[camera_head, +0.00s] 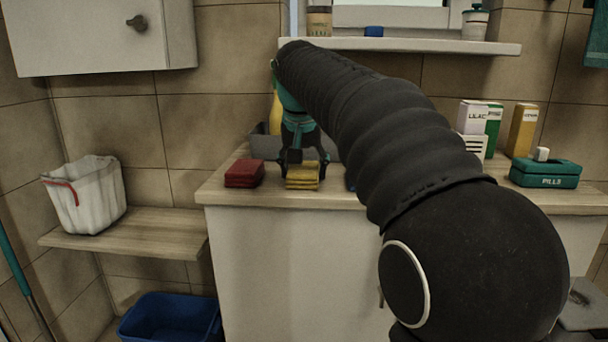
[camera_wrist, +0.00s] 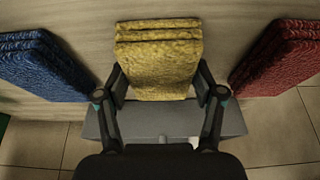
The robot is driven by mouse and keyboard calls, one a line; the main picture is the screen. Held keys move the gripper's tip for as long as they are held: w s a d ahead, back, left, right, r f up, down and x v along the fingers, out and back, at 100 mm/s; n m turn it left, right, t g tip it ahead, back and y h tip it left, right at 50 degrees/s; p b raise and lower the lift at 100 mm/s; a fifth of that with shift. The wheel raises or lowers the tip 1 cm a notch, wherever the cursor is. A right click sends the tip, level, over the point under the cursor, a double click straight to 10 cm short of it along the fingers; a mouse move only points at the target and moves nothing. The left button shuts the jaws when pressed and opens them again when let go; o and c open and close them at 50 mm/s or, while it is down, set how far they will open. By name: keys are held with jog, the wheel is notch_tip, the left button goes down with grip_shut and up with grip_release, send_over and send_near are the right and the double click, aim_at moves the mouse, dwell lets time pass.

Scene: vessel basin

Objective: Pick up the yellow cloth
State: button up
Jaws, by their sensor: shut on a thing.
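The yellow cloth (camera_head: 302,177) is a folded stack on the wooden counter, near its front edge. My gripper (camera_head: 303,158) is over it, pointing down. In the wrist view the yellow cloth (camera_wrist: 158,58) lies between the two fingers of my gripper (camera_wrist: 160,92), which are shut on its sides. The head view does not clearly show whether the cloth is lifted off the counter.
A red folded cloth (camera_head: 244,173) lies left of the yellow one, and a blue folded cloth (camera_wrist: 42,66) lies on its other side. A grey bin (camera_head: 265,146) stands behind. Boxes and a green pills case (camera_head: 545,180) stand at the right.

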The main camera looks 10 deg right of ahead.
aim_at(305, 165)
jog(key=shift+r, duration=0.1)
notch_tip(305, 165, up, 5)
jog(key=shift+d+f+p, duration=0.1)
jog(key=shift+f+p, duration=0.1)
jog(key=shift+p, duration=0.5)
jog(key=s+d+r, duration=0.6)
jog(key=d, duration=0.3)
jog(key=shift+s+p, duration=0.35)
jog(key=shift+s, duration=0.05)
jog(key=shift+d+r, duration=0.1)
